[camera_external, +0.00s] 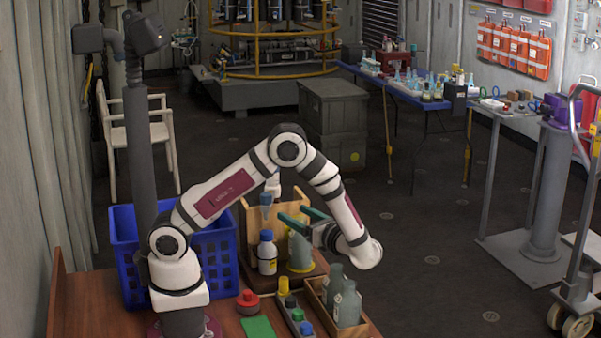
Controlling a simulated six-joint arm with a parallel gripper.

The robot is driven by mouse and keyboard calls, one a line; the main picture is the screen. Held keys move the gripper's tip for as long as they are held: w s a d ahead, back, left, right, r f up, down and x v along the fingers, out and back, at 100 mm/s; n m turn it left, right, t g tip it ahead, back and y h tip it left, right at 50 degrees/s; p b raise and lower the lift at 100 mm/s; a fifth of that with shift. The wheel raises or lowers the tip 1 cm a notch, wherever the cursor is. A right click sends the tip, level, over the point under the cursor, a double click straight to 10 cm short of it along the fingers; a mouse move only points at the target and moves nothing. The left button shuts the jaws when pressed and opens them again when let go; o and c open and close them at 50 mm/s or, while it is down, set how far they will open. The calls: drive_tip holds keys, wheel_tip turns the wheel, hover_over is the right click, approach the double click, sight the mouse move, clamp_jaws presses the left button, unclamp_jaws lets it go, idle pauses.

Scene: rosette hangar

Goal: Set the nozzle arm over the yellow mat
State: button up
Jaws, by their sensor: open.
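A blue-grey tapered piece (266,203), which looks like the nozzle, points down in front of the wooden stand (247,228). In the picture it is above a white bottle with a blue cap (267,254). Its arm is not clearly visible. A yellow patch, which looks like the yellow mat (301,268), shows under a grey-green bottle (300,248) to the right of the white bottle. My gripper (293,214) has green fingers, apart and empty, pointing left. In the picture it is right of the nozzle and above the grey-green bottle; I cannot tell the depth between them.
A wooden tray of glass bottles (319,290) stands at the front right. Left of it are a grey strip with coloured knobs (296,317), a red knob (248,300) and a green mat (258,328). A blue crate (125,261) stands at the left, behind my arm.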

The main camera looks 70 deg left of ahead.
drive_tip(key=s+r+n+g+h, duration=0.1)
drive_tip(key=s+r+n+h, duration=0.25)
drive_tip(key=s+h, duration=0.45)
drive_tip(key=s+d+f+n+t+h, duration=0.3)
drive_tip(key=s+d+n+t+h, duration=0.2)
drive_tip(key=s, duration=0.4)
drive_tip(key=shift+d+t+h, duration=0.75)
drive_tip(key=shift+t+h, duration=0.25)
drive_tip(key=shift+h, duration=0.1)
drive_tip(key=shift+s, duration=0.1)
